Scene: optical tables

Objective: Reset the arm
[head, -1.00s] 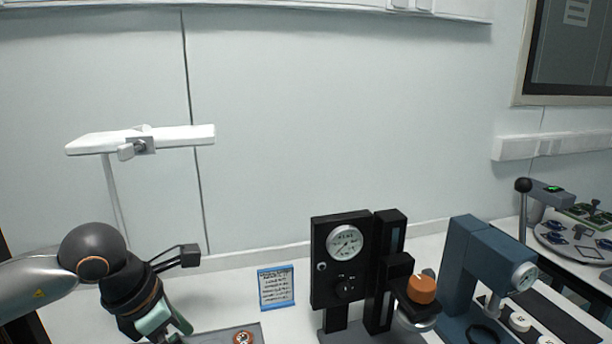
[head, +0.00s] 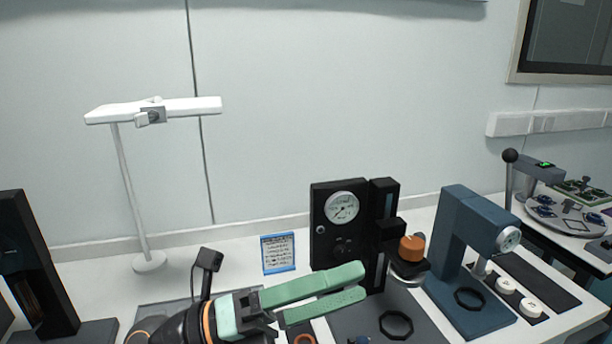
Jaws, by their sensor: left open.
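My left gripper (head: 338,292) is in the lower middle of the head view, its two pale green fingers pointing right. The fingers are a little apart with nothing seen between them. It is in front of the black gauge stand (head: 327,205), and its fingertips overlap the stand's lower part in the picture. I cannot tell whether they touch anything. My right gripper is not in view.
A blue-framed card (head: 279,253) stands left of the gauge stand. An orange knob (head: 412,247) sits on the stand's right side. A blue-grey press (head: 462,240) is further right. A white lamp (head: 128,195) stands at the back left, near a dark device (head: 35,265).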

